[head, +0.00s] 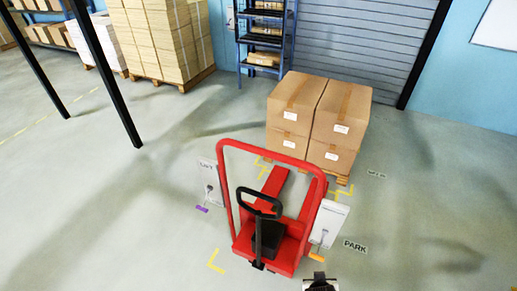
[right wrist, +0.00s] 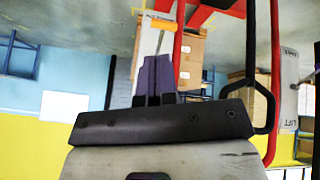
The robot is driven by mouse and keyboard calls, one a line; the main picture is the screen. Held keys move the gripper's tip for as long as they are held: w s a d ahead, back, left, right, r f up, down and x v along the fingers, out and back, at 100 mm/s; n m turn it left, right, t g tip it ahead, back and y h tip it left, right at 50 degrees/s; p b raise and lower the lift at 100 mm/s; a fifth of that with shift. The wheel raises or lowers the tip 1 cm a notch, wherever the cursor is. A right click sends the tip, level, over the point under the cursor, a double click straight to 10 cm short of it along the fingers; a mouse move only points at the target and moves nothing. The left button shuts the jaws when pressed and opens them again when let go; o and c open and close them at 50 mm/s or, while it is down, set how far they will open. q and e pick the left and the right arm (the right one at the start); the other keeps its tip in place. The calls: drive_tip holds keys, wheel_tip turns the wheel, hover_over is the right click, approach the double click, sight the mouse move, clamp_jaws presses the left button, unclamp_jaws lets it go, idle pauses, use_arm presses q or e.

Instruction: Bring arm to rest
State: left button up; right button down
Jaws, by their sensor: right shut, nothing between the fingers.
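My right gripper (right wrist: 157,60) shows in the right wrist view with its two dark purple-grey fingers together and nothing between them. In the head view only a dark piece of my right arm shows at the bottom edge, just below the red pallet truck (head: 272,240). The truck has a black handle (head: 260,195). A white panel with an orange lever (head: 317,257) stands at its right side, close to my right arm. The orange lever also shows beyond the fingertips in the right wrist view (right wrist: 160,24), apart from them. My left gripper is not in view.
Stacked cardboard boxes (head: 319,115) stand on a pallet beyond the truck's forks. A white panel with a purple lever (head: 203,208) is at the truck's left. A blue shelf (head: 265,40) and a grey shutter (head: 360,40) are behind. The floor at right is clear.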

drive_tip(key=s+d+r+n+y, duration=0.1)
drive_tip(key=s+r+n+y, duration=0.15)
drive_tip(key=s+r, duration=0.8)
drive_tip(key=s+d+f+g, duration=0.2)
drive_tip(key=s+f, duration=0.3)
drive_tip(key=s, duration=0.7)
wheel_tip(320, 180, up, 27)
drive_tip(key=p, duration=2.7)
drive_tip(key=shift+f, duration=0.2)
drive_tip(key=shift+w+d, duration=0.1)
